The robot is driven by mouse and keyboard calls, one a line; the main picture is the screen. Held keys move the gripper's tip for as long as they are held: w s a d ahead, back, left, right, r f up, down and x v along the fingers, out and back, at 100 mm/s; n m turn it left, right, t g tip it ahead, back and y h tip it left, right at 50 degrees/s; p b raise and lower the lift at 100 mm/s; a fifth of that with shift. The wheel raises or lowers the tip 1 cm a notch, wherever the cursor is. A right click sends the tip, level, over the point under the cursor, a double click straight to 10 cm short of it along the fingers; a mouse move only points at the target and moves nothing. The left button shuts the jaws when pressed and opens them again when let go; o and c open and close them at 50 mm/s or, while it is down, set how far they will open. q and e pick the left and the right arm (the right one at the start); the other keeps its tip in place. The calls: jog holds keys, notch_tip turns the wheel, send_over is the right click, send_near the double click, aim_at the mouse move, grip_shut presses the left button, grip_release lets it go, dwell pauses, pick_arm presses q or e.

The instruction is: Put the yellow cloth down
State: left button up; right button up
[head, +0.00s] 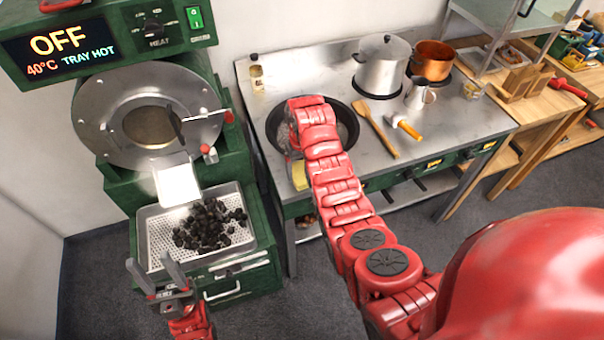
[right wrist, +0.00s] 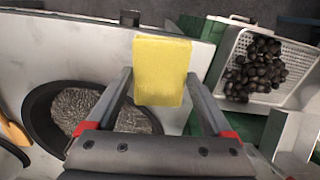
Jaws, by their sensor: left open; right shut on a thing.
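The yellow cloth (right wrist: 161,71) is a flat yellow block-like piece between the fingertips of my right gripper (right wrist: 158,88) in the right wrist view. My right gripper is shut on it, above the steel worktop's edge. In the head view a yellow bit of the cloth (head: 299,175) shows beside my right arm, in front of the dark pan; the right gripper's fingers are hidden there by the arm. My left gripper (head: 157,270) is open and empty at the front left corner of the perforated tray.
The perforated tray (head: 150,228) holds dark chestnuts (head: 212,226) under the green roaster (head: 150,120), whose display reads OFF, 40°C TRAY HOT. On the worktop (head: 455,110) are a dark pan (head: 273,126), a wooden spoon (head: 376,128), a yellow-handled tool (head: 407,128) and pots (head: 381,65).

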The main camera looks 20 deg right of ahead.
aim_at(302, 170)
jog(key=shift+w+d+r, duration=0.1)
jog(key=shift+w, duration=0.3)
notch_tip(302, 170, down, 2)
jog(key=shift+f+p, duration=0.15)
jog(key=shift+p, duration=0.8)
jog(key=shift+f, duration=0.3)
jog(key=shift+s+f, duration=0.1)
jog(key=shift+f, duration=0.15)
jog(key=o, duration=0.9)
jog(key=shift+o, duration=0.2)
jog(key=shift+f, duration=0.1)
